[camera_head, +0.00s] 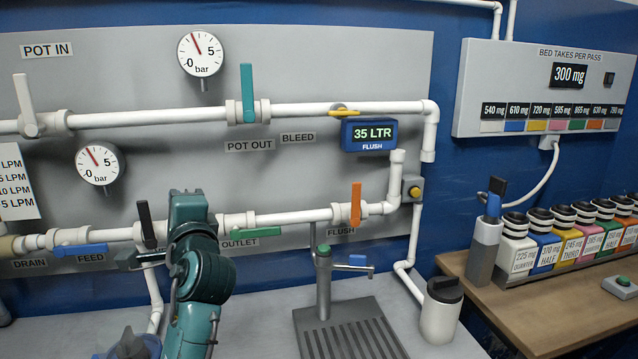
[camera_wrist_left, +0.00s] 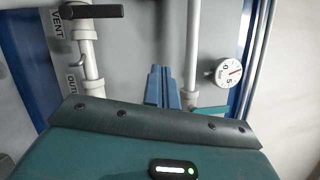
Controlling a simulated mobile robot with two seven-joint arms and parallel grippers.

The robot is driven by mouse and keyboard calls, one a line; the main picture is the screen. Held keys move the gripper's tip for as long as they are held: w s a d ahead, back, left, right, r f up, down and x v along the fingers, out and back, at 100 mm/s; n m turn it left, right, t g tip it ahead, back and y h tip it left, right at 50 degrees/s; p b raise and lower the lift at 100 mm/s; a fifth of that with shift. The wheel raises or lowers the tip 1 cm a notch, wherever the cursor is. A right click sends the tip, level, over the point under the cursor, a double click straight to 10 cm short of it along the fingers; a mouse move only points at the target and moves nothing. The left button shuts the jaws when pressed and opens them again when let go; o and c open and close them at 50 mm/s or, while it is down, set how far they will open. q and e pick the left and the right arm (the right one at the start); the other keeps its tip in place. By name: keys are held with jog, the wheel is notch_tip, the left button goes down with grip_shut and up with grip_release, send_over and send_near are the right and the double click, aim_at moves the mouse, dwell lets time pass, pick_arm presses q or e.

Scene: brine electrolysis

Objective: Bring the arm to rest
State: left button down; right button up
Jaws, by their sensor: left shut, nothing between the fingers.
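My left arm (camera_head: 195,265), dark teal, rises from the bottom of the head view in front of the grey pipe panel, with its upper end over the lower pipe. I cannot make out its fingertips in that view. In the left wrist view my left gripper (camera_wrist_left: 163,84) has its two blue fingers together and empty. It points toward a grey panel with white pipes; no contact shows. A black handle (camera_wrist_left: 92,11) by the VENT label is at upper left there, and a round gauge (camera_wrist_left: 229,72) is at right. My right gripper is in neither view.
The arm covers part of the lower pipe. A teal handle (camera_head: 247,93) and an orange handle (camera_head: 356,203) stand upright; a blue FEED handle (camera_head: 80,250) and a green OUTLET handle (camera_head: 250,232) lie level. A tap (camera_head: 323,270) stands over a drain grille. Cartridges (camera_head: 545,250) line the right bench.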

pick_arm(q)
jog(key=s+d+f+n+g+h, duration=0.1)
jog(key=s+d+f+h, duration=0.15)
jog(key=f, duration=0.55)
jog(key=s+d+f+h, duration=0.1)
jog(key=s+f+h, duration=0.15)
jog(key=f, duration=0.65)
jog(key=s+d+f+n+g+h, duration=0.1)
jog(key=s+f+h, duration=0.15)
jog(key=f, duration=0.55)
jog(key=s+d+f+n+g+h, duration=0.2)
jog(key=s+f+n+h, duration=0.1)
jog(key=s+f, duration=0.5)
jog(key=s+d+f+n+g+h, duration=0.2)
jog(key=s+f+n, duration=0.3)
jog(key=s+f, duration=0.4)
jog(key=s+d+h, duration=0.1)
jog(key=s, duration=0.3)
jog(key=shift+s+n, duration=0.3)
jog(key=shift+n, duration=0.1)
jog(key=shift+d, duration=0.1)
